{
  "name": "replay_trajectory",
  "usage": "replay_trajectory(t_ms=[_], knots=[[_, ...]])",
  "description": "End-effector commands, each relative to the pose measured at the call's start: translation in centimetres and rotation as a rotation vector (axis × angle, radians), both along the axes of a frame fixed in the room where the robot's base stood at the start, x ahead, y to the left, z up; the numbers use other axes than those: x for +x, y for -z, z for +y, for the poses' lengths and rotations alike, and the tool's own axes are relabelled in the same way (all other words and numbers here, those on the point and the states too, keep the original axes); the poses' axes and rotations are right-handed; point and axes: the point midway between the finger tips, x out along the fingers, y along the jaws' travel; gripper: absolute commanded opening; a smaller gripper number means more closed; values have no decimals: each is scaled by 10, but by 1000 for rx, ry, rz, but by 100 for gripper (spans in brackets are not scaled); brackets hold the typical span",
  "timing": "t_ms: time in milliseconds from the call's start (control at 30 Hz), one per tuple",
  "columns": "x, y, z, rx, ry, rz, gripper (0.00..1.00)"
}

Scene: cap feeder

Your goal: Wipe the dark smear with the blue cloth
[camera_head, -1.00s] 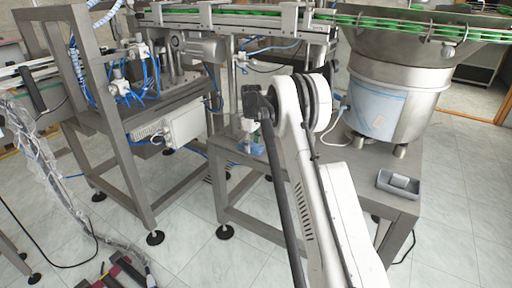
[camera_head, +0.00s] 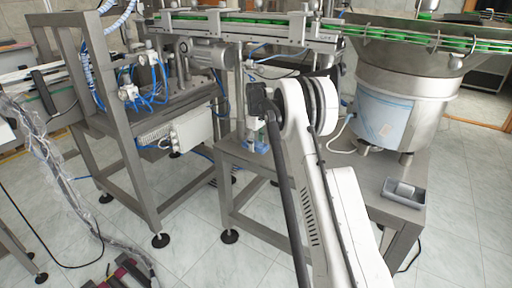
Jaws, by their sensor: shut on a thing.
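The blue cloth (camera_head: 262,149) shows as a small blue patch at the left part of the grey metal table (camera_head: 240,160), just left of my arm. My gripper (camera_head: 250,146) is at the cloth, low over the table top, and is shut on it. The gripper is small and partly hidden behind my arm, so its fingers do not show clearly. I cannot make out the dark smear; my arm covers part of the table top.
A grey tray (camera_head: 404,199) with a light block in it sits at the table's right front corner. The large metal feeder bowl (camera_head: 402,85) stands behind it. A conveyor (camera_head: 240,27) with green caps runs above the table. A machine frame (camera_head: 135,130) stands to the left.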

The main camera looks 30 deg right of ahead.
Motion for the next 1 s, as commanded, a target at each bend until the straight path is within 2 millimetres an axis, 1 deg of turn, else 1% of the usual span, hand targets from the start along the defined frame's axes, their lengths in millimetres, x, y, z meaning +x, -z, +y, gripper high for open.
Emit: replay_trajectory(t_ms=[33,100,233,567,667,1000], knots=[[0,-6,0,0,0,0,16],[0,-12,0,0,0,0,16],[0,-21,0,0,0,0,16],[0,-22,0,0,0,0,16],[0,-25,0,0,0,0,16],[0,-53,0,0,0,0,16]])
